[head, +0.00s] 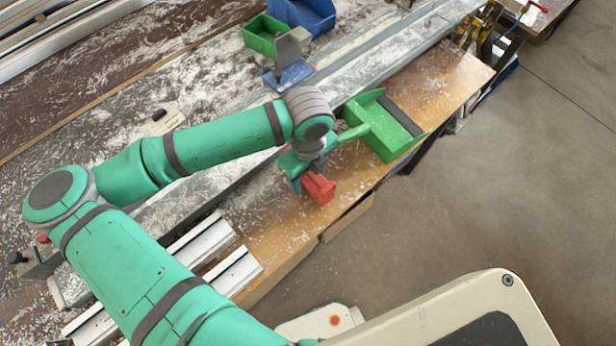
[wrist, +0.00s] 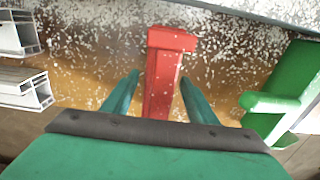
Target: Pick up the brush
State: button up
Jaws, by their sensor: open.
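A red T-shaped thing (head: 318,188) lies on the wooden bench top under my gripper (head: 302,174). In the wrist view this red thing (wrist: 164,75) runs between the two green fingers of my gripper (wrist: 159,80), its crosspiece pointing away. The fingers are open, one on each side, with a gap to it. No bristles show on it, so I cannot tell if it is the brush. A green dustpan-like thing (head: 378,139) with a handle and a dark strip lies to the right. Part of it (wrist: 300,82) shows in the wrist view. I cannot tell if the strip is bristles.
Pale metal profiles (head: 236,272) lie left of my gripper and also show in the wrist view (wrist: 22,88). A green bin (head: 262,36) and a blue bin (head: 308,14) stand at the back. White shavings cover the bench. Its front edge drops to grey floor (head: 500,190).

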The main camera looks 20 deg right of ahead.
jog(key=c, duration=1)
jog(key=shift+r, duration=0.2)
